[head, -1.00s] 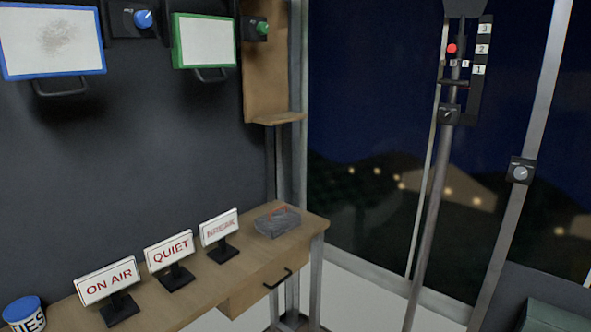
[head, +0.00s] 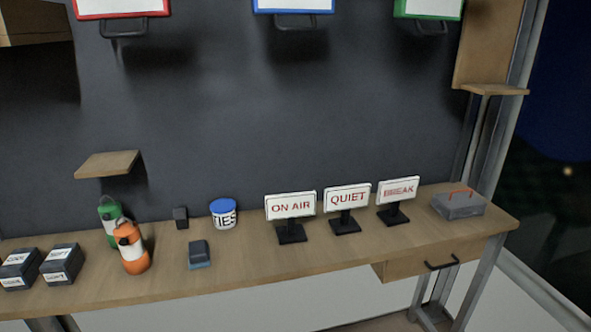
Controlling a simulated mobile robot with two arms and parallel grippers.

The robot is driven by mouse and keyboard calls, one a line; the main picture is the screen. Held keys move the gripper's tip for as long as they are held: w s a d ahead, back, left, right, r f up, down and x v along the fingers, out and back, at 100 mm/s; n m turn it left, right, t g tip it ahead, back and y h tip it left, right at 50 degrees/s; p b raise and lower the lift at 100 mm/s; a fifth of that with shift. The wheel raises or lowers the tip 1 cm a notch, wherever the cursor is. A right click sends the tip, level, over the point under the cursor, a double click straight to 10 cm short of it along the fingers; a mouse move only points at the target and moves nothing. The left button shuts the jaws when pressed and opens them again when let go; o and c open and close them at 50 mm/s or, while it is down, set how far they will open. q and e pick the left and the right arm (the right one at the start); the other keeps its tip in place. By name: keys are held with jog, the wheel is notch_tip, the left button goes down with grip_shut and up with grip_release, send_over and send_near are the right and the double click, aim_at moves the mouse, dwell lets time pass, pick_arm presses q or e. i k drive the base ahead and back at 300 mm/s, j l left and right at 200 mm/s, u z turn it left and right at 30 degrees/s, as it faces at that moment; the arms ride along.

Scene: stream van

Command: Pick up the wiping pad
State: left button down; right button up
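A small dark block with a blue-grey lower edge (head: 200,254), which looks like the wiping pad, lies on the wooden bench (head: 330,257) near its front edge. It sits below and left of a white tub with a blue lid (head: 224,213) and right of an orange bottle (head: 132,248). Nothing touches it. Neither of my grippers shows in the head view.
Several signs, including ON AIR (head: 290,206), stand on the bench. A grey box with an orange handle (head: 458,204) is at the right end. Two black boxes (head: 62,264) are at the left. A small shelf (head: 108,164) juts above the bottles.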

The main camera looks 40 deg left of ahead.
aim_at(198, 256)
jog(key=u, duration=1.8)
